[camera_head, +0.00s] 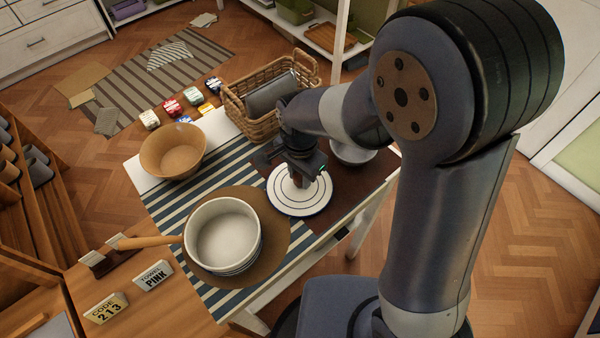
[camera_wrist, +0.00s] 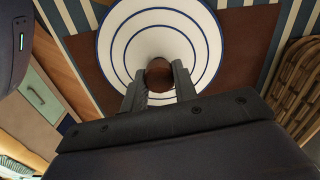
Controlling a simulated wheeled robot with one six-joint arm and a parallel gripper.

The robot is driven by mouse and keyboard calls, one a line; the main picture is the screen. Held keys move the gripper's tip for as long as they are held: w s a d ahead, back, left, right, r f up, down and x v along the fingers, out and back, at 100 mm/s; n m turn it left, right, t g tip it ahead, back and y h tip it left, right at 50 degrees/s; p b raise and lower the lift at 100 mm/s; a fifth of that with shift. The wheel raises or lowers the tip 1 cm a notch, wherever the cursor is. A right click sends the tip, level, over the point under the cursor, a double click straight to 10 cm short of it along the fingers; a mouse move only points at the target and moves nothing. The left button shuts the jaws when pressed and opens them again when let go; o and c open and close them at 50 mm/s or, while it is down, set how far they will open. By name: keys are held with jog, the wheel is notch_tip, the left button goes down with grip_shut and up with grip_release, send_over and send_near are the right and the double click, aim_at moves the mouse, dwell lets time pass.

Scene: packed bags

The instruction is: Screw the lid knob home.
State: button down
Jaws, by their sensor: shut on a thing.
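A white lid (camera_head: 300,203) with dark blue rings lies on a dark brown mat at the right part of the table. It also shows in the wrist view (camera_wrist: 200,38). A round brown knob (camera_wrist: 159,73) stands at the lid's middle. My gripper (camera_head: 299,178) is over the lid from above, its fingers (camera_wrist: 158,88) closed on both sides of the knob. Whether the knob sits flush on the lid is hidden by the fingers. A white pot (camera_head: 213,262) with a wooden handle stands open on a round brown mat to the left of the lid.
A wicker basket (camera_head: 233,105) stands behind my gripper, with a grey thing inside. A tan bowl (camera_head: 172,170) is at the back left, with several small packets behind it. A metal bowl (camera_head: 352,157) is right of the lid. Cards (camera_head: 107,308) stand at the front left.

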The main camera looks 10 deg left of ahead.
jog(key=shift+m, duration=1.8)
jog(key=shift+m, duration=1.7)
jog(key=c, duration=1.3)
grip_release()
